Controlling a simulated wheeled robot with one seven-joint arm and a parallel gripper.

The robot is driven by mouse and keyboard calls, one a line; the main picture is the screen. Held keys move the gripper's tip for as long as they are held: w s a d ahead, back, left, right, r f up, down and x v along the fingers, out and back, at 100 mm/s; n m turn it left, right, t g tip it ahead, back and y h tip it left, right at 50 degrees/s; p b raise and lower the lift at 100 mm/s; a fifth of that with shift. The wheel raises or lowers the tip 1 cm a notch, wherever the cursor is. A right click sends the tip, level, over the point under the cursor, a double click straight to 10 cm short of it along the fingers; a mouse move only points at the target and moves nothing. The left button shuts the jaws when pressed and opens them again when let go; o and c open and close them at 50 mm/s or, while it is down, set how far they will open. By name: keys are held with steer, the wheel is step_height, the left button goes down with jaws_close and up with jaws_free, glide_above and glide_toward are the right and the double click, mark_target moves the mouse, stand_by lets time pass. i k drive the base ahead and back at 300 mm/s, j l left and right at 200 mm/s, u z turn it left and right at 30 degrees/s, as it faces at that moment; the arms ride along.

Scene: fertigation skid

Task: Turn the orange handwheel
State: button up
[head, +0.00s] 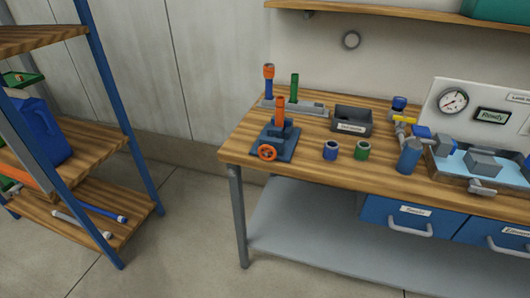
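The orange handwheel (267,152) is a small spoked ring on the front of a dark blue-grey base block (284,141). The base stands near the left end of the wooden workbench (236,146). An orange upright cylinder (280,110) rises from the block above the handwheel. The handwheel faces the bench's front edge and nothing covers it. My gripper is not in view, so I see nothing touching the handwheel.
Behind stands a grey rack (305,107) with orange-and-blue and green uprights. A grey labelled bin (351,122), a blue cup (331,150) and a green cup (362,150) stand to the right. A shelf unit (100,150) is at left. Floor (190,225) between is clear.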

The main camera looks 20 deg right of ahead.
mark_target(267, 152)
steer(key=i+j, duration=0.6)
steer(key=j, duration=0.25)
steer(key=i+j, duration=0.3)
steer(key=i+j+z, duration=0.05)
steer(key=j, duration=0.05)
